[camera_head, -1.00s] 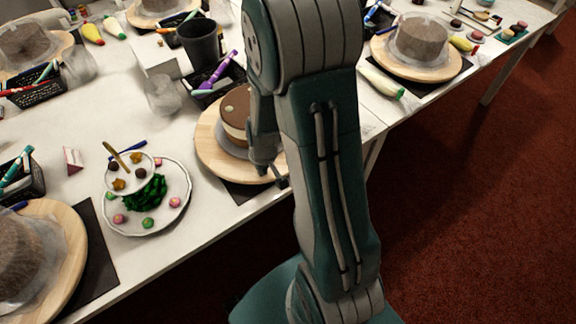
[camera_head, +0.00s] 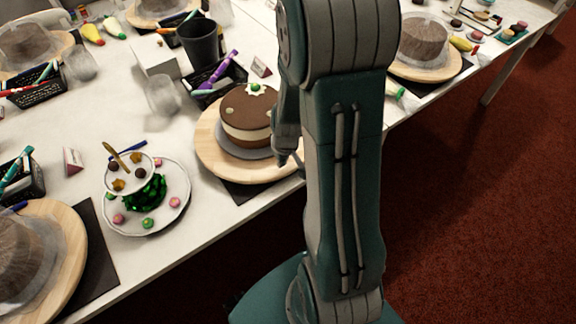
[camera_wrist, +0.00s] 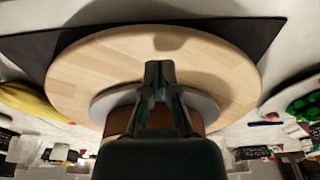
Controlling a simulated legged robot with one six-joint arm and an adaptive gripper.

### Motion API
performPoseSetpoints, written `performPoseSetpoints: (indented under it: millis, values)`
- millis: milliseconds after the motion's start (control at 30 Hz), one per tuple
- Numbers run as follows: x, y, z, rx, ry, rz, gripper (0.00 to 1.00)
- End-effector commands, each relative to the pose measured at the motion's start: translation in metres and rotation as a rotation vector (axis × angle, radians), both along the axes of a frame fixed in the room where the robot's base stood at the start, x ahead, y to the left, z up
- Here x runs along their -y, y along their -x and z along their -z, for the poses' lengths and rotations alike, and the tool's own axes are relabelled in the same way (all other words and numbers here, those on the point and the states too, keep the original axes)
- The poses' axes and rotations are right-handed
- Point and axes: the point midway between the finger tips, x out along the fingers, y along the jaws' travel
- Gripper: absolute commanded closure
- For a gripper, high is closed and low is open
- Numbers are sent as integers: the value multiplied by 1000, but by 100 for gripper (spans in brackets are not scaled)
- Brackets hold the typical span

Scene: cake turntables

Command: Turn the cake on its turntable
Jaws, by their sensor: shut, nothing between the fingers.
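A round cake (camera_head: 245,112) with a brown top, a pale middle band and a green-and-white decoration stands upright on a grey board. The board lies on a round wooden turntable (camera_head: 213,160) near the table's front edge. My gripper (camera_head: 290,163) is shut and empty at the right side of the turntable, beside the cake. In the wrist view my gripper (camera_wrist: 160,72) points over the turntable (camera_wrist: 90,75) and hides most of the cake. The grey board (camera_wrist: 208,106) shows around it. I cannot tell whether the fingertips touch the turntable.
A white tiered stand (camera_head: 146,205) with sweets is left of the turntable. A black cup (camera_head: 200,42), a pen basket (camera_head: 215,85) and a clear glass (camera_head: 163,95) stand behind. Other covered cakes on turntables sit left and right. Red carpet lies in front.

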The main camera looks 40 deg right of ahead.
Motion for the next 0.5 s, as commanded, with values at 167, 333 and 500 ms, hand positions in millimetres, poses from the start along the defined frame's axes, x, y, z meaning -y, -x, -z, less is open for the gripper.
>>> performPoseSetpoints:
  millis: [167,333,500]
  values:
    - [0,0,-13,0,1,0,100]
    - [0,0,-12,0,1,0,100]
    - [0,-1,-24,3,2,-1,100]
